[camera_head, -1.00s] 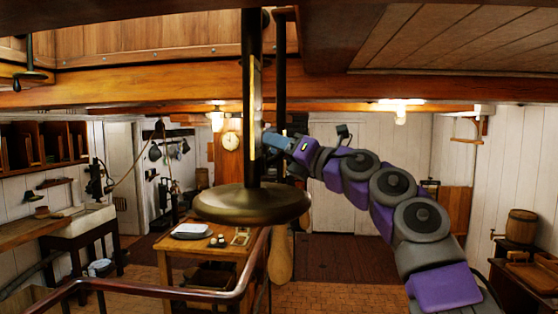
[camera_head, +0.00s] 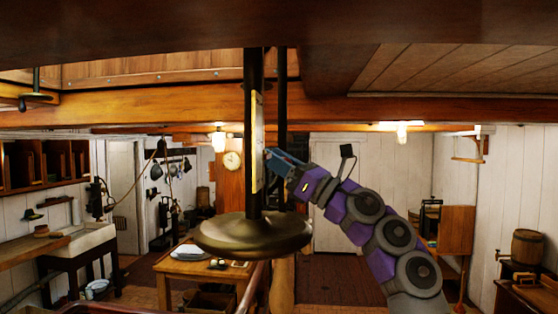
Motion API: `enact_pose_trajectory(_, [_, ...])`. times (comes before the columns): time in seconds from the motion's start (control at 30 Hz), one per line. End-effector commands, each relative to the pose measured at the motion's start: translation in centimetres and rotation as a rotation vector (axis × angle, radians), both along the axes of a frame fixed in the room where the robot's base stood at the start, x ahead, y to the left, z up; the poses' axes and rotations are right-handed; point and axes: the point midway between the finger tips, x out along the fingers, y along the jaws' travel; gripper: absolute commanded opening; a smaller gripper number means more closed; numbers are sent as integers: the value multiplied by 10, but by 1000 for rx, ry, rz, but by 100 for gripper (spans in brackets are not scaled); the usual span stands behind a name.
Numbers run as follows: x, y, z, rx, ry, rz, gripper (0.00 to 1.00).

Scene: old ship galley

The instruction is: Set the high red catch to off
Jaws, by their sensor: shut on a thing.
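A dark vertical post (camera_head: 254,75) with a wide brass-coloured round base (camera_head: 252,236) stands close in front of me. A narrow yellow-edged panel (camera_head: 257,140), seen nearly edge-on, is on the post's right side. My gripper (camera_head: 270,156), blue-grey at the end of my purple and grey arm, reaches in from the right, its tips at the panel's right-hand side. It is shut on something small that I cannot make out. I cannot pick out the red catch; the panel's face is turned away and the fingers cover that spot.
A second thin dark post (camera_head: 282,100) stands just behind the gripper. A wooden table (camera_head: 180,268) with plates is beyond, at lower left. A heavy ceiling beam (camera_head: 150,98) crosses above. Open floor (camera_head: 340,275) lies behind my arm, and a small barrel (camera_head: 527,247) stands at right.

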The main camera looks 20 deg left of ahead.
Motion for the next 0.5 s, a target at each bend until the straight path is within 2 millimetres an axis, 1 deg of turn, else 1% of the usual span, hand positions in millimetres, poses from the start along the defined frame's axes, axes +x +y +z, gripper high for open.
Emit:
enact_pose_trajectory(0.03, [0,2,-4,-6,-5,4,0])
enact_pose_trajectory(0.47, [0,2,-4,-4,-12,3,0])
enact_pose_trajectory(0.5, [0,2,-4,-4,-12,4,42])
